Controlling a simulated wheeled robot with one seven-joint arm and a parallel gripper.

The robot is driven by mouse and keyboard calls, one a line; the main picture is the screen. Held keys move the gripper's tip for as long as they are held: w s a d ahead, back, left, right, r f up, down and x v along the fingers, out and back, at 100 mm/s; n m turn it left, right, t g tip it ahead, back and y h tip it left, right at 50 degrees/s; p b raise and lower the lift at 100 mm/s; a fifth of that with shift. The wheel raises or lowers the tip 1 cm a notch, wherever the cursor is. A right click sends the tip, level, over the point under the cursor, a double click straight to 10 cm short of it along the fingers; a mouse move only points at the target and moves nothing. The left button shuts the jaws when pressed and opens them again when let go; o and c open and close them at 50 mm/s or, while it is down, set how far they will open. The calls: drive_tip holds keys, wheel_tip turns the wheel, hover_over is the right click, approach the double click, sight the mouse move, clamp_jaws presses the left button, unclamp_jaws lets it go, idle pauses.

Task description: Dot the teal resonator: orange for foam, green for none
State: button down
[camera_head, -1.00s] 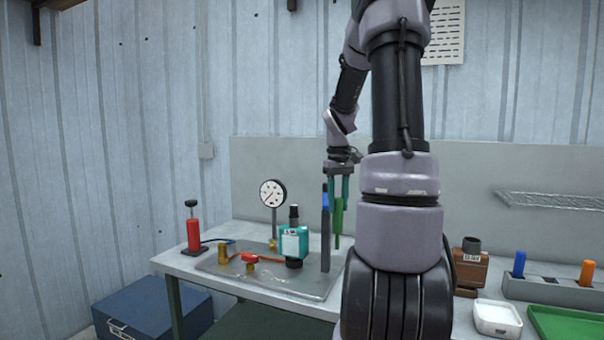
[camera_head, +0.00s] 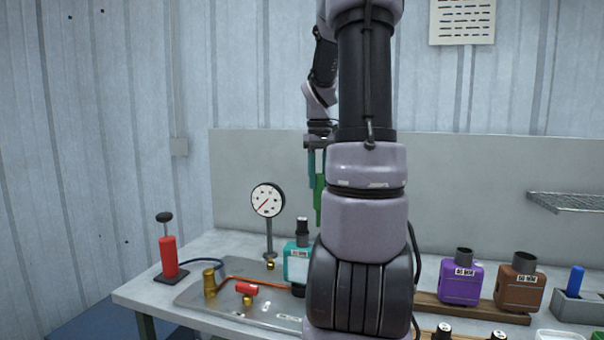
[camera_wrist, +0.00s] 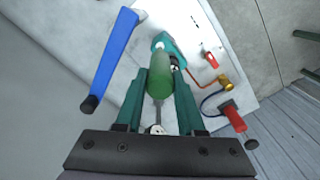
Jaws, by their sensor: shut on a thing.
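The teal resonator (camera_head: 297,262) stands upright on the grey fixture plate (camera_head: 192,298), with a black neck on top and a pale label. My arm hides its right side. In the wrist view the resonator (camera_wrist: 163,41) is partly behind a green marker (camera_wrist: 161,60). My gripper (camera_head: 316,176) is shut on this green marker (camera_head: 319,203), which hangs tip down above the resonator and slightly right of it in the head view. They look apart there. No dot shows on the visible faces of the resonator.
A dial gauge (camera_head: 268,200), red pump (camera_head: 168,256) and red-handled valve (camera_head: 247,289) stand left of the resonator. Purple (camera_head: 460,282) and brown (camera_head: 520,286) mufflers and a blue marker (camera_head: 576,279) are at the right.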

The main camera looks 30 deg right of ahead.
sight(316, 201)
drive_tip(key=shift+w+f, duration=0.25)
drive_tip(key=shift+w, duration=0.25)
drive_tip(key=shift+f, duration=3.35)
drive_tip(key=shift+r, duration=3.55)
